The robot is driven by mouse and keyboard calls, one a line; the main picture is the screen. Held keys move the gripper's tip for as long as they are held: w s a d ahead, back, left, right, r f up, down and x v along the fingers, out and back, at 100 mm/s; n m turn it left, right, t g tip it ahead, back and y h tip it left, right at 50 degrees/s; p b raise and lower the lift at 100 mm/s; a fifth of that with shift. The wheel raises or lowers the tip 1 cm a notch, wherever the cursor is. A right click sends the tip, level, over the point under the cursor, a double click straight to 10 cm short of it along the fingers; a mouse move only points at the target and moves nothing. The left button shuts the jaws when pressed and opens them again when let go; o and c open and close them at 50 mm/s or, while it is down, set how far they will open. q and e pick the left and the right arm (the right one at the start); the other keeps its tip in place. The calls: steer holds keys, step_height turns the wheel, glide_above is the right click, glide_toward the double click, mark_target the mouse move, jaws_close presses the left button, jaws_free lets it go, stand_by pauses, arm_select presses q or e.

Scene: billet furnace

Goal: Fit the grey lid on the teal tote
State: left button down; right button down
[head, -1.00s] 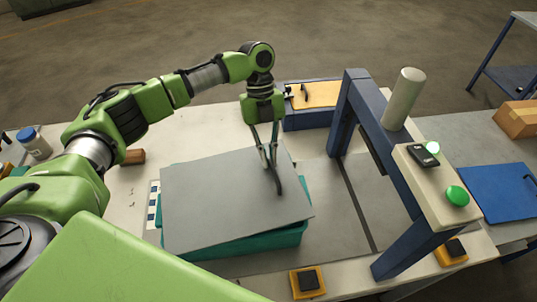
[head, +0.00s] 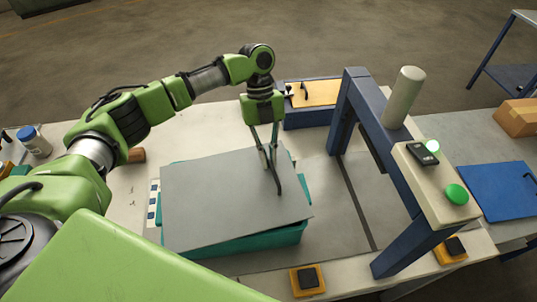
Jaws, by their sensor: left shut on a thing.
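The grey lid (head: 225,200) is a flat rectangular sheet lying over the teal tote (head: 262,242) on the table. The lid is turned a little against the tote, and teal shows along its front edge, at its right end and as a sliver at the back. Whether the lid touches the rim all round cannot be told. My left gripper (head: 272,178) reaches down from above and is shut on the dark handle (head: 279,182) near the lid's right part. My right gripper is not in view.
A blue frame (head: 355,110) with a control box and green button (head: 457,194) stands to the right. Yellow-and-black blocks (head: 308,281) sit at the front edge. A blue-and-yellow box (head: 312,100) stands behind. A blue-capped jar (head: 33,142) is at far left.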

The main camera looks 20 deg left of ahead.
arm_select(q)
steer(key=shift+f, duration=0.15)
steer(key=c, duration=2.1)
jaws_free()
step_height(320, 180, up, 7)
steer(key=p, duration=0.6)
